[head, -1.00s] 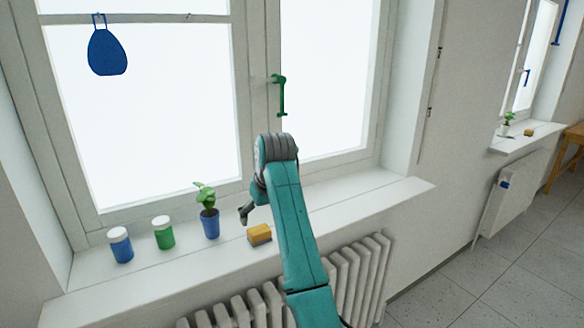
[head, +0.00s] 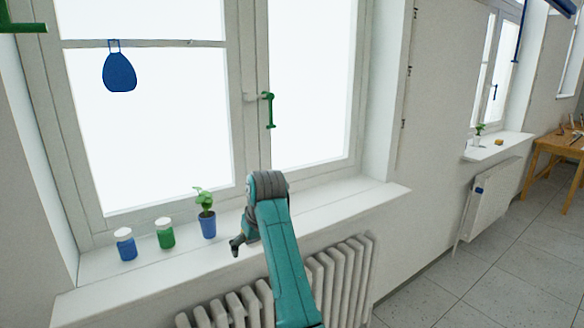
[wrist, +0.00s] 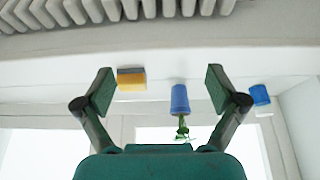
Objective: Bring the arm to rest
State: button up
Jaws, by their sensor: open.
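My teal arm reaches up in front of the window sill in the head view, with my gripper (head: 237,245) at its end, left of the arm and in front of the sill. In the wrist view my gripper (wrist: 160,92) has its two fingers spread wide, with nothing held between them. In the head view the sponge is hidden behind my arm.
On the sill (head: 340,202) stand a blue jar (head: 126,249), a green jar (head: 165,238) and the potted plant (head: 208,226). A radiator (head: 340,275) is below. The window has a green handle (head: 269,110) and a hanging blue item (head: 119,72). Open floor (head: 470,265) lies to the right.

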jog(key=s+d+f+m+t, duration=0.1)
jog(key=s+d+f, duration=0.15)
jog(key=f, duration=0.55)
jog(key=s+d+f, duration=0.1)
jog(key=d+f, duration=0.2)
jog(key=f, duration=0.4)
jog(key=s+d+f+m+t, duration=0.1)
jog(key=s+d+f, duration=0.1)
jog(key=f, duration=0.6)
jog(key=s+d+f+m+t, duration=0.1)
jog(key=s+d+f+t, duration=0.1)
jog(key=s+d+f, duration=0.45)
jog(key=s+d+f+t, duration=0.1)
jog(key=s+d+f, duration=0.3)
jog(key=s+f, duration=0.55)
jog(key=s+d+r+m+t+h, duration=0.15)
jog(key=s+d, duration=0.25)
jog(key=s, duration=0.9)
jog(key=s+d+r+m+t, duration=0.1)
jog(key=s+d+r+t, duration=0.2)
jog(key=s, duration=1)
jog(key=s+d+r, duration=0.2)
jog(key=s+r, duration=0.6)
jog(key=s+d+r+t+h, duration=0.1)
jog(key=s+r, duration=0.7)
jog(key=shift+d+m, duration=0.35)
jog(key=shift+m, duration=0.1)
jog(key=shift+o, duration=0.5)
jog(key=shift+s+r, duration=0.3)
jog(key=shift+r, duration=0.15)
